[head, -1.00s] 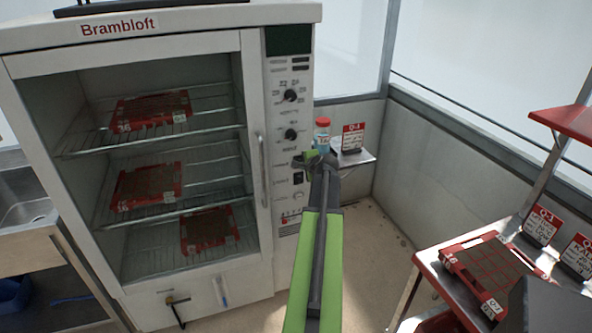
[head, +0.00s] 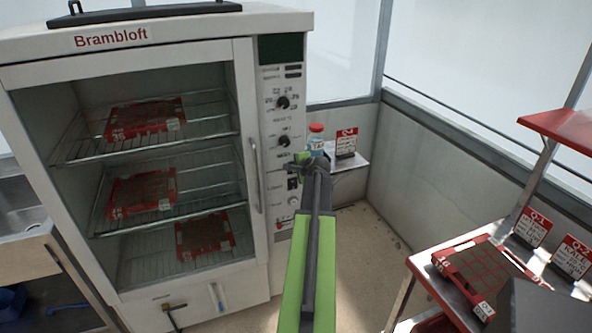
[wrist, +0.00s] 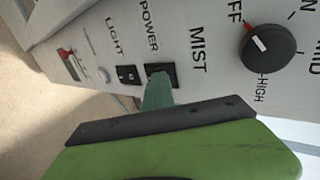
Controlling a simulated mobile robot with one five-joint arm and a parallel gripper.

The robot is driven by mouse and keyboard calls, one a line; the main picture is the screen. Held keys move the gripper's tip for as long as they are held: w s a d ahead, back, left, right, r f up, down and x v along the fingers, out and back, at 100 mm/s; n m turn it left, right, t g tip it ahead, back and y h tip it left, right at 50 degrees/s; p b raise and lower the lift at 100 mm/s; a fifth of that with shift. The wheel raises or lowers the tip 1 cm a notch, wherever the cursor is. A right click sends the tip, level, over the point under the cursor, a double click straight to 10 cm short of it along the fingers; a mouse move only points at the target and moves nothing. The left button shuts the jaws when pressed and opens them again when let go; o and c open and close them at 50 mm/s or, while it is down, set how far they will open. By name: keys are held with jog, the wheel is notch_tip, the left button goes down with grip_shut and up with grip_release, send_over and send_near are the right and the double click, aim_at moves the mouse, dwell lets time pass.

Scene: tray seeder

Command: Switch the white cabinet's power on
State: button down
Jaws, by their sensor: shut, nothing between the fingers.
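The white cabinet (head: 264,110) stands at the left in the head view, with its control panel on its right front edge. In the wrist view the black power switch (wrist: 168,71) sits beside the word POWER, partly covered by my fingertips. My gripper (wrist: 157,92) is shut and empty, its tip at the lower edge of that switch in the picture. I cannot tell whether it touches or which way the switch is set. In the head view my gripper (head: 303,160) hides the power switch. The black light switch (wrist: 126,75) is just left of it in the wrist view.
The mist knob (wrist: 268,50) is right of the power switch in the wrist view. Behind my gripper, a red-capped jar (head: 316,138) and a sign (head: 346,143) stand on a small shelf (head: 350,163). A bench with a red tray (head: 452,263) is at right.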

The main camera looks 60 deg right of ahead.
jog(key=f+p+v, duration=0.1)
jog(key=p+v, duration=0.5)
jog(key=v, duration=0.7)
jog(key=shift+s+a+r, duration=0.2)
jog(key=shift+s+a, duration=0.15)
jog(key=shift+s, duration=0.05)
